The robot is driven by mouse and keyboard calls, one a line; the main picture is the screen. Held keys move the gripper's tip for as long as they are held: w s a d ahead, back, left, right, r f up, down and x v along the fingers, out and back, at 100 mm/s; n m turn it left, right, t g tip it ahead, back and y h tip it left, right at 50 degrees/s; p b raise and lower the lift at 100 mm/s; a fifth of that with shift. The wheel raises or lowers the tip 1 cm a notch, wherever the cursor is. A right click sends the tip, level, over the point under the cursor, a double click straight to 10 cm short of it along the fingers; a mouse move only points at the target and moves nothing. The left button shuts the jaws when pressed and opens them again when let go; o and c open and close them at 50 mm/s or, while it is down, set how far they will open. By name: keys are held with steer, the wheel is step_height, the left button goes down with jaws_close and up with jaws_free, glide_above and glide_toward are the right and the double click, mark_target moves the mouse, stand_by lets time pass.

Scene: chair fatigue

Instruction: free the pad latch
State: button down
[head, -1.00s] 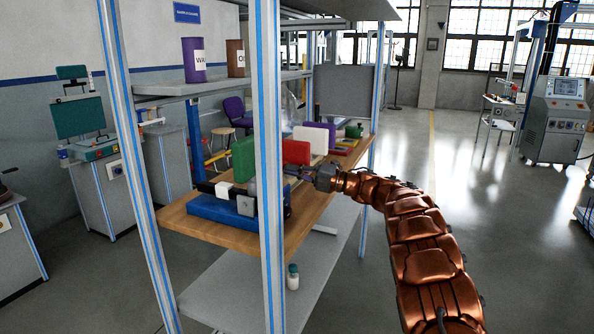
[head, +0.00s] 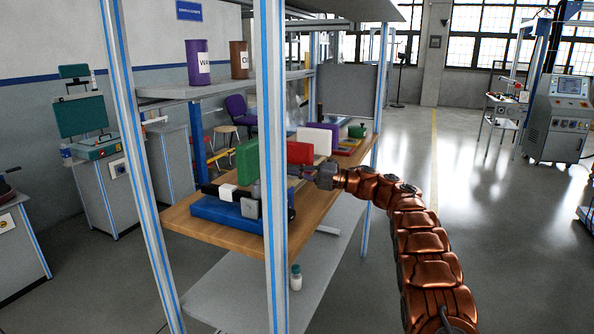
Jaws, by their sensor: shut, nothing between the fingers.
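My gripper (head: 301,172) reaches in from the right over the wooden board, in front of the red block (head: 300,152). Its fingers are shut and empty, and the tips lie close to the blue-striped upright post, which hides part of that area. A blue base (head: 214,210) sits on the near left of the board, with a black bar, a white block (head: 228,192) and a grey block (head: 250,208) on it. A green pad-like block (head: 247,160) stands just behind. I cannot make out which part is the pad latch; the post covers part of this fixture.
The wooden shelf board (head: 190,224) also holds white (head: 314,141) and purple blocks farther back. Blue-striped posts (head: 272,260) stand in front and at left. A grey shelf (head: 200,88) with two labelled cylinders is above. A small bottle (head: 296,278) stands below. Open floor lies right.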

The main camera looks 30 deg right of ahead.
steer(key=shift+w+a, duration=0.1)
steer(key=shift+w, duration=0.1)
steer(key=shift+w+a+p, duration=0.3)
steer(key=shift+w+p, duration=0.2)
steer(key=shift+w, duration=0.45)
steer(key=shift+w+a+p, duration=0.3)
steer(key=shift+w+p, duration=0.2)
steer(key=shift+w, duration=0.4)
steer(key=v, duration=1.2)
steer(key=shift+d, duration=0.1)
